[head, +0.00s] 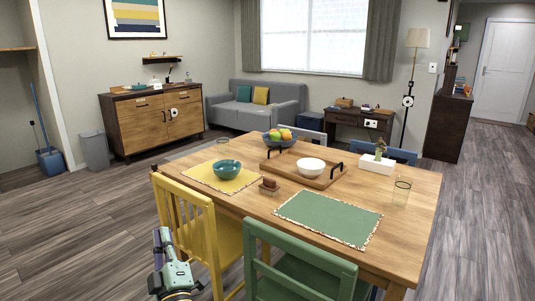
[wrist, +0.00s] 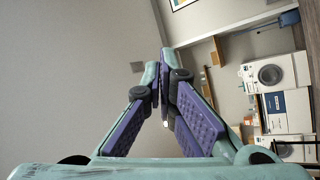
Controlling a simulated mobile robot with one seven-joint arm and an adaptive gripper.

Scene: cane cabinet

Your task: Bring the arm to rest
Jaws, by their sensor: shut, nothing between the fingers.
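My gripper (head: 161,236) shows at the bottom left of the head view, pale green with purple finger pads, beside the yellow chair (head: 203,228). It appears in front of the chair's left side; I cannot tell the exact gap. In the wrist view my gripper (wrist: 161,72) has its two fingers brought together at the tips, with nothing between them.
A wooden dining table (head: 408,210) stands to the right, with a green chair (head: 300,270) at its near side. A wooden cabinet (head: 148,122) stands at the back left. Open floor (head: 80,215) lies left of my gripper. The wrist view shows a white washing machine (wrist: 270,76).

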